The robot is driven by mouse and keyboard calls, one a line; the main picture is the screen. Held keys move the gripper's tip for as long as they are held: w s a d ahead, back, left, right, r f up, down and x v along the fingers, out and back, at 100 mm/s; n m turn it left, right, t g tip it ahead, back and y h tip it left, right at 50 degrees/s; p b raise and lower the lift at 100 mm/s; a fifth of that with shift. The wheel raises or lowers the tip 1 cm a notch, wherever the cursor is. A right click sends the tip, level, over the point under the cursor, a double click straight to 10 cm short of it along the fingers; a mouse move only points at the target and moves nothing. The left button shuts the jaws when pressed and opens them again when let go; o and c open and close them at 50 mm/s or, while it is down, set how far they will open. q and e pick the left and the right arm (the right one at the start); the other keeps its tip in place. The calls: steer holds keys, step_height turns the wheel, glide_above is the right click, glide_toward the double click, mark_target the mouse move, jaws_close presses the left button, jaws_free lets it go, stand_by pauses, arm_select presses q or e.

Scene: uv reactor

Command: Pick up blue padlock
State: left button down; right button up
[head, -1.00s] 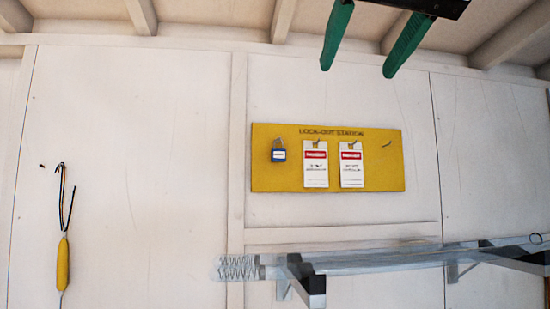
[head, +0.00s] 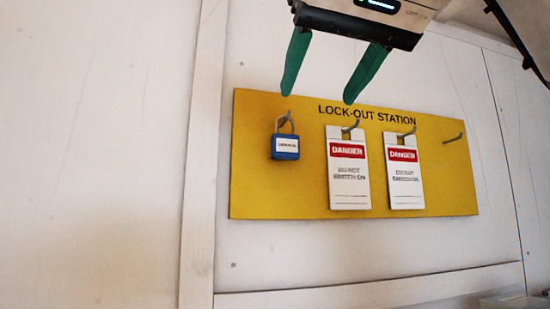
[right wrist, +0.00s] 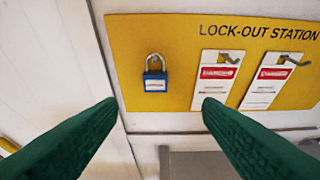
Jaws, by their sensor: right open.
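The blue padlock (head: 285,147) hangs by its metal shackle from a hook at the left end of the yellow lock-out board (head: 300,200). It has a white label on its front. In the right wrist view the padlock (right wrist: 155,80) hangs between and beyond the two fingertips. My right gripper (head: 317,97) comes in from the top of the head view, with its two green fingers apart and empty. In the head view its left fingertip appears just above the padlock's hook. I cannot see the fingers touching the padlock. My left gripper is not in view.
Two white and red danger tags, the left tag (head: 348,168) and the right tag (head: 403,170), hang right of the padlock. An empty hook (head: 454,138) is at the board's right end. The white wall (head: 110,150) left of the board is clear.

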mark_target(287, 143)
steer(key=p+x, duration=0.1)
steer(key=x, duration=0.1)
steer(key=p+x, duration=0.2)
steer(key=x, duration=0.1)
steer(key=p+x, duration=0.1)
steer(key=x, duration=0.1)
steer(key=shift+w+a+r, duration=0.15)
steer(key=shift+w+a, duration=0.15)
steer(key=shift+w, duration=0.05)
steer(key=p+x, duration=0.2)
steer(key=x, duration=0.1)
steer(key=shift+s+a, duration=0.1)
steer(key=shift+a, duration=0.05)
steer(key=shift+w+a+f, duration=0.1)
steer(key=shift+w+f, duration=0.15)
steer(key=shift+w, duration=0.05)
steer(key=shift+s, duration=0.2)
steer(key=c, duration=0.7)
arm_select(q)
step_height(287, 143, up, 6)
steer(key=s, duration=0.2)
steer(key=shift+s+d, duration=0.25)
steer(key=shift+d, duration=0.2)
arm_select(e)
steer(key=shift+w, duration=0.1)
steer(key=c, duration=0.4)
